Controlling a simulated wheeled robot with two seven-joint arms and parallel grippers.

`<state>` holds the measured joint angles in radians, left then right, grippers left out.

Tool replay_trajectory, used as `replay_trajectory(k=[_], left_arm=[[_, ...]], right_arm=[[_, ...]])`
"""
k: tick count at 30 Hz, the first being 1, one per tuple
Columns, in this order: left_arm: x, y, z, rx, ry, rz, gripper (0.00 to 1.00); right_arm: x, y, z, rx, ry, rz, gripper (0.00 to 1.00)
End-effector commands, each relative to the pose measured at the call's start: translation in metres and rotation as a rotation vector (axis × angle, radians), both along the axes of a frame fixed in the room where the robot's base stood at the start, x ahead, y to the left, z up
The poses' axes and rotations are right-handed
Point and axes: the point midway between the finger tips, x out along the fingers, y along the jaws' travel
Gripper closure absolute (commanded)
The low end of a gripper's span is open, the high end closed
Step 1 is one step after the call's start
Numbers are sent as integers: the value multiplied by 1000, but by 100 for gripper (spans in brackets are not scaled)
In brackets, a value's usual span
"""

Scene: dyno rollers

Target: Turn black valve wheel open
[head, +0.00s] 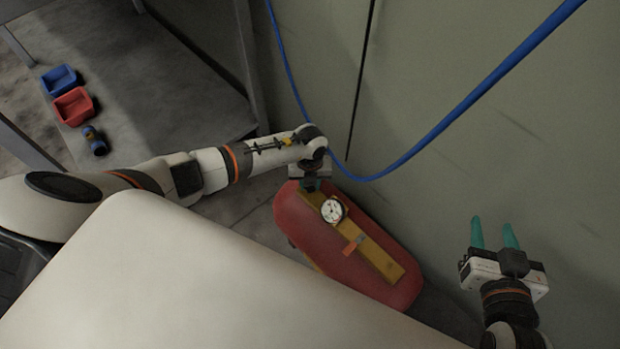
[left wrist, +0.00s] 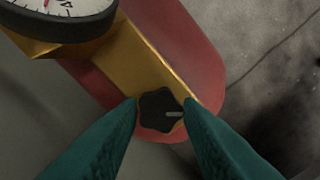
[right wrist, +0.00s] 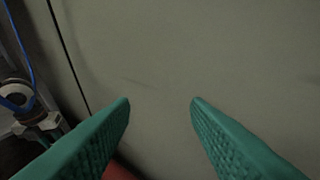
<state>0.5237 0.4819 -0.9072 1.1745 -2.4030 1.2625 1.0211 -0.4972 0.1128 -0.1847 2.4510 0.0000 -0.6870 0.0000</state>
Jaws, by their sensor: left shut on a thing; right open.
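The black valve wheel (left wrist: 160,108) is a small lobed knob with a pale mark pointing right, at the end of a yellow bar (head: 375,257) on a red tank (head: 306,225). My left gripper (left wrist: 161,104) has its teal fingertips on both sides of the wheel, shut on it. In the head view my left gripper (head: 311,185) is over the tank's far end, and the wheel is hidden there. A round white gauge (head: 332,210) sits on the bar beside it. My right gripper (head: 495,240) is open and empty, right of the tank near the wall.
An orange lever (head: 353,245) stands on the yellow bar. A blue hose (head: 440,130) hangs along the greenish wall (head: 450,60). Blue (head: 60,80) and red (head: 74,106) bins lie on a grey surface at the upper left. A pale panel fills the lower foreground.

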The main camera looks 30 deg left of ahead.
Motion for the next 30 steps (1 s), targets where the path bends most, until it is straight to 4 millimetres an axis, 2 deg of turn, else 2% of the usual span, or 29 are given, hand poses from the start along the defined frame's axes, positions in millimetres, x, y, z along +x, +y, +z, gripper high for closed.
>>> replay_trajectory(k=[9, 21, 22, 24, 26, 30], left_arm=[[1, 1, 1, 1, -2, 74, 90], [1, 1, 0, 1, -2, 79, 90], [1, 1, 0, 1, -2, 79, 66], [1, 1, 0, 1, -2, 78, 55], [1, 1, 0, 1, -2, 78, 46], [0, 0, 0, 1, -1, 78, 46]], right_arm=[[-13, -7, -20, -35, 145, -10, 57], [-14, -7, -22, -37, 155, -10, 57], [-14, -7, -22, -37, 155, -10, 57], [-14, -7, -22, -37, 155, -10, 57], [-14, -7, -22, -37, 155, -10, 57], [-14, -7, -22, -37, 155, -10, 57]])
